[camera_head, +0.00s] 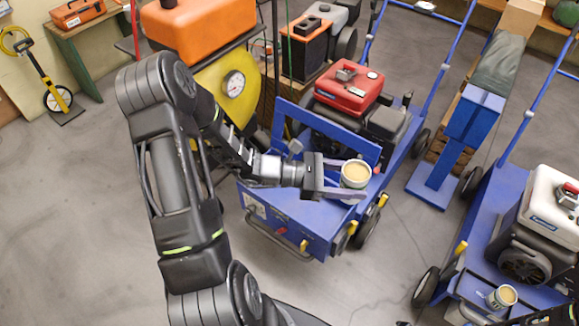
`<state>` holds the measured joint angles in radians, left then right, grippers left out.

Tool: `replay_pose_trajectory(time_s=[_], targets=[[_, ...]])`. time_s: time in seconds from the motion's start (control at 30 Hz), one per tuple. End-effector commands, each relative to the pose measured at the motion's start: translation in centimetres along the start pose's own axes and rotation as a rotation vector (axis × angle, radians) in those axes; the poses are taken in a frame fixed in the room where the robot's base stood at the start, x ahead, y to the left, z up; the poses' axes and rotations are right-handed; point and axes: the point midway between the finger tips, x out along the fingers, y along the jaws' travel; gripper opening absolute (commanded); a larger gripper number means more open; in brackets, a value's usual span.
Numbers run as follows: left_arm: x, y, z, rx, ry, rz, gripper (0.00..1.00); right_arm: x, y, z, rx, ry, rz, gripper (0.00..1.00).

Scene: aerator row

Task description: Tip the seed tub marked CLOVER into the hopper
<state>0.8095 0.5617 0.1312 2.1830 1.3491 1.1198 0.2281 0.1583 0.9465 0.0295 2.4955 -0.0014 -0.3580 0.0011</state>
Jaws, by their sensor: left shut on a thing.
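My left gripper (346,181) is shut on a small round seed tub (354,173), its fingers on either side of it. The tub is upright, with a pale rim and tan contents level inside. It is over the front deck of the middle blue aerator (312,215); I cannot tell if it touches the deck. A similar tub (502,296) with tan contents stands on the right blue machine. No marking is readable on either tub. I cannot make out which part is the hopper. My right gripper is not clearly in view.
A red engine (348,86) and a blue crossbar (327,131) stand behind the held tub. A white engine (550,220) sits on the right machine. A yellow machine with an orange tank (205,25) is behind my left arm. Grey floor is open at left.

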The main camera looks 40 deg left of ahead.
Motion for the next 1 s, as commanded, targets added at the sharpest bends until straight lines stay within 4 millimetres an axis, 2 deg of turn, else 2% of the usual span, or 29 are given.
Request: replay_pose_trajectory(time_s=[0.43,0.57,0.67,0.77,0.87,1.0], targets=[[0.0,0.0,0.0,0.0,-0.001,0.001,0.12,0.1,0.1,0.0,0.001,0.001,0.001,0.36],[0.4,0.6,-0.8,-0.003,-0.001,0.029,0.12,1.0,0.4,0.0,0.001,0.001,0.0,0.36],[0.9,2.0,-2.3,-0.013,0.0,0.091,0.12,2.8,1.1,0.0,0.001,0.001,0.0,0.36],[1.6,4.4,-4.7,-0.03,-0.001,0.197,0.12,5.4,2.1,0.0,0.001,0.001,0.001,0.36],[1.9,7.5,-8.0,-0.053,0.0,0.343,0.12,8.7,3.5,0.0,0.002,0.001,0.001,0.36],[1.2,12.3,-13.8,-0.09,0.001,0.586,0.12,13.6,5.4,0.0,0.003,0.002,0.002,0.36]])
